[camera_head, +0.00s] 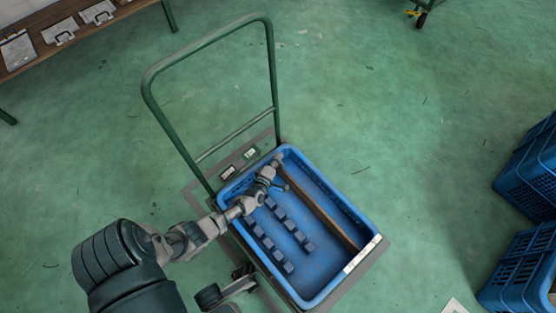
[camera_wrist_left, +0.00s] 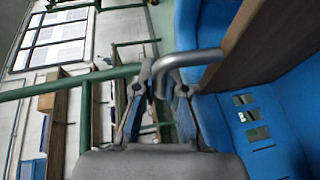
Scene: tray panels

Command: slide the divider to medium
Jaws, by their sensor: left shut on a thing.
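The divider (camera_head: 333,221) is a long brown panel standing lengthwise inside the blue tray (camera_head: 365,217), nearer its right wall. In the left wrist view the divider (camera_wrist_left: 250,45) is a brown board at the upper right, with a bent grey metal handle (camera_wrist_left: 197,60) at its side. My left gripper (camera_head: 277,164) is at the far end of the tray, by the divider's far end. In the wrist view its fingers (camera_wrist_left: 160,95) are shut on the handle, one on each side of its bent end. The arm hides part of the tray's left side.
Two rows of small blue blocks (camera_head: 283,226) stand on the tray floor left of the divider. The tray is on a cart with a green push rail (camera_head: 150,100) behind it. Blue crates (camera_head: 530,170) stand at the right. A wooden bench (camera_head: 75,25) is at the upper left.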

